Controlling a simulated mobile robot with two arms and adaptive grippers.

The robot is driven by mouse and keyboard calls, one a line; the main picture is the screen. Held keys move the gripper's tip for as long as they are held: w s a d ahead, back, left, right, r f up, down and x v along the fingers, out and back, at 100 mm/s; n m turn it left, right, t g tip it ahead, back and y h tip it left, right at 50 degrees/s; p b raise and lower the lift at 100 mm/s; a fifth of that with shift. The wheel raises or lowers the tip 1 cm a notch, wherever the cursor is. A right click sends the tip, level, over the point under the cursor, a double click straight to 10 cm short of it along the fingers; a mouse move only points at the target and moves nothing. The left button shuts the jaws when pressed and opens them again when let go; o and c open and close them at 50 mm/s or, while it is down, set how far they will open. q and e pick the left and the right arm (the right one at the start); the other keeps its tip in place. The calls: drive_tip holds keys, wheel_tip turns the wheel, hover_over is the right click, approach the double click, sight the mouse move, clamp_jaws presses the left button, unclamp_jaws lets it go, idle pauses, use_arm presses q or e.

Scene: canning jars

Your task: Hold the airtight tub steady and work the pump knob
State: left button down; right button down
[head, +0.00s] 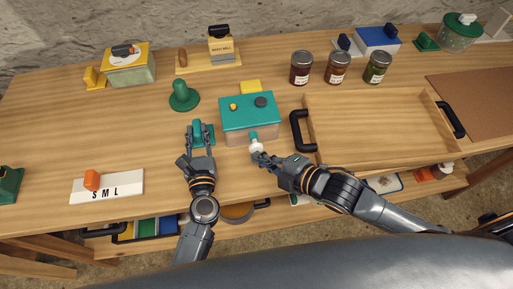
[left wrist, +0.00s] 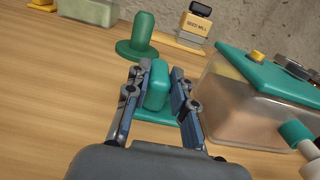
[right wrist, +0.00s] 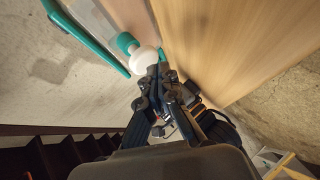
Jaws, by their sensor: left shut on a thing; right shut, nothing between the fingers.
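The airtight tub (head: 236,130) is a clear box with a teal lid (head: 242,117), a yellow button and a dark round cap on top. A white pump knob with a teal collar (head: 256,147) sticks out of its front; it shows also in the right wrist view (right wrist: 147,60). My left gripper (head: 201,130) is shut on a teal block (left wrist: 157,84) with a flat teal base, left of the tub. Whether the block joins the tub is unclear. My right gripper (head: 261,157) is shut and empty, its tips at the white knob; contact is unclear.
A wooden tray (head: 375,125) with black handles lies right of the tub. A teal peg (head: 184,98) stands behind my left gripper. Several jars (head: 338,68) stand behind the tray. A white S M L board (head: 108,187) lies front left. The bench is clear between them.

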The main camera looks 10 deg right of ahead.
drive_tip(key=shift+w, duration=1.3)
idle(1.4)
drive_tip(key=shift+s, duration=1.8)
drive_tip(key=shift+s, duration=2.5)
drive_tip(key=s, duration=0.3)
drive_tip(key=shift+s+d, duration=0.25)
